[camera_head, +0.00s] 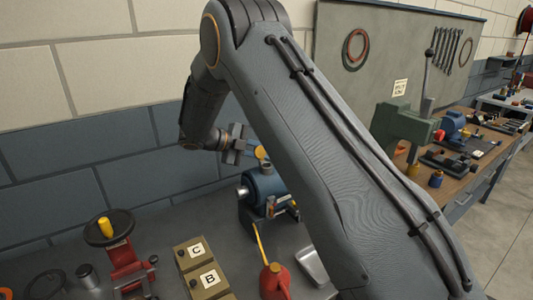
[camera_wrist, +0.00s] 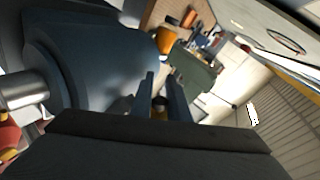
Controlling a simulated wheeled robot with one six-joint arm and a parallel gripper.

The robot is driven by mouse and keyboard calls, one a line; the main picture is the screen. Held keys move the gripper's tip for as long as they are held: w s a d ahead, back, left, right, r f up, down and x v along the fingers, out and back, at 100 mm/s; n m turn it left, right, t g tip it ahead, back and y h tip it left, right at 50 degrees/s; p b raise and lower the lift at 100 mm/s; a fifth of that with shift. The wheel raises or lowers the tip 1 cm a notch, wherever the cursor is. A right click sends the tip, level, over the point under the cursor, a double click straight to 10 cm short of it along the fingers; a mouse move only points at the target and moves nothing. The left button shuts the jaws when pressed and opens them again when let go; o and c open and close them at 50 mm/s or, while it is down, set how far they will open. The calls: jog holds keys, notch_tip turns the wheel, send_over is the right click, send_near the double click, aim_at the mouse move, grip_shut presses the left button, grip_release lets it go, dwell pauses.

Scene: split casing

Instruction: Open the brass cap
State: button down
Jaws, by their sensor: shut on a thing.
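The brass cap (camera_head: 262,152) sits at the top of the blue casing (camera_head: 265,185), which stands on the grey bench against the wall. My gripper (camera_head: 249,152) reaches the cap from the left, level with it. In the wrist view my two dark fingers (camera_wrist: 164,97) are close together, with a small brass part of the cap (camera_wrist: 159,104) between them. The blue casing (camera_wrist: 90,60) fills the left of that view. My gripper is shut on the cap; my wrist hides much of the contact. How far the cap is turned or lifted cannot be told.
A silver shaft (camera_head: 243,192) sticks out of the casing's left side. A red oil can (camera_head: 273,283) with a yellow spout, a metal tray (camera_head: 312,267), boxes marked C (camera_head: 196,250) and B (camera_head: 209,279), and a red valve (camera_head: 125,262) stand in front. A green press (camera_head: 405,125) is at right.

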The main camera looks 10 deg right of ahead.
jog(key=c, duration=1.7)
grip_release()
jog(key=shift+f, duration=0.1)
jog(key=shift+s, duration=0.1)
